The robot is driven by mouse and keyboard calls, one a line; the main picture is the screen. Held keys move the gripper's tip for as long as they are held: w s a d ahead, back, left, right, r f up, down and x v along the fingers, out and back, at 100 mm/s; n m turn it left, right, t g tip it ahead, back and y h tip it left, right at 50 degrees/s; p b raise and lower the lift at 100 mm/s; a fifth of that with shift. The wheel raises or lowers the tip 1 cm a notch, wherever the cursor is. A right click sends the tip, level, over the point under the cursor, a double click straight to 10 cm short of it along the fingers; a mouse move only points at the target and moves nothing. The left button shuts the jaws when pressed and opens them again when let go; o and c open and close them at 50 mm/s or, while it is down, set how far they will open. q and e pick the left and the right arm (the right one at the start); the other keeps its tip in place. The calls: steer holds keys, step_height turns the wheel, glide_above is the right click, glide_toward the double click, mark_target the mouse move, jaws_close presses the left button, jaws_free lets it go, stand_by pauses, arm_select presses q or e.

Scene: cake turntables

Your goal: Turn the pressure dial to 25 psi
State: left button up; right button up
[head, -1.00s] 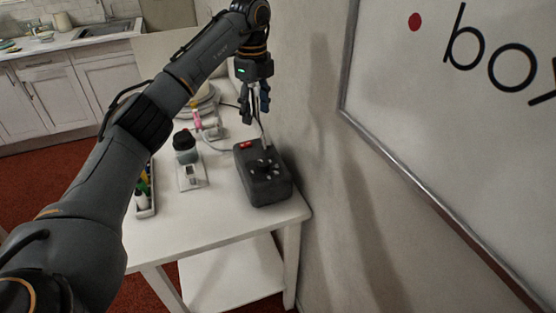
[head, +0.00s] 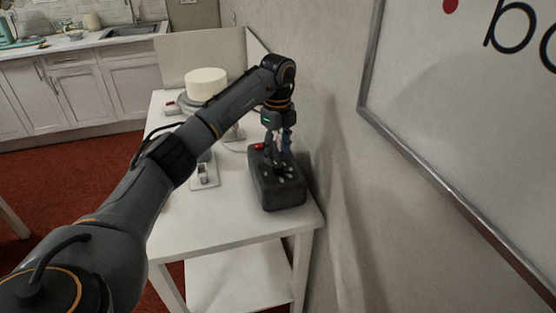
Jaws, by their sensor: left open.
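The dark grey compressor box (head: 283,196) stands on the white table, close to the wall. Its top carries a red switch (head: 258,146) at the back and a dark dial (head: 281,172) with pale marks around it. The numbers on the dial are too small to read. My left gripper (head: 279,158) points down over the box with its fingers open, right at or just above the dial. I cannot tell whether the fingers touch the dial. My right gripper is not in view.
A white cake (head: 206,84) sits on a turntable at the back of the white table (head: 215,228). A small white device (head: 204,176) lies left of the box. A wall with a framed board (head: 470,110) is close on the right.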

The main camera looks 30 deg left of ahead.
mark_target(277, 165)
arm_select(q)
steer(key=shift+f, duration=1.95)
jaws_close()
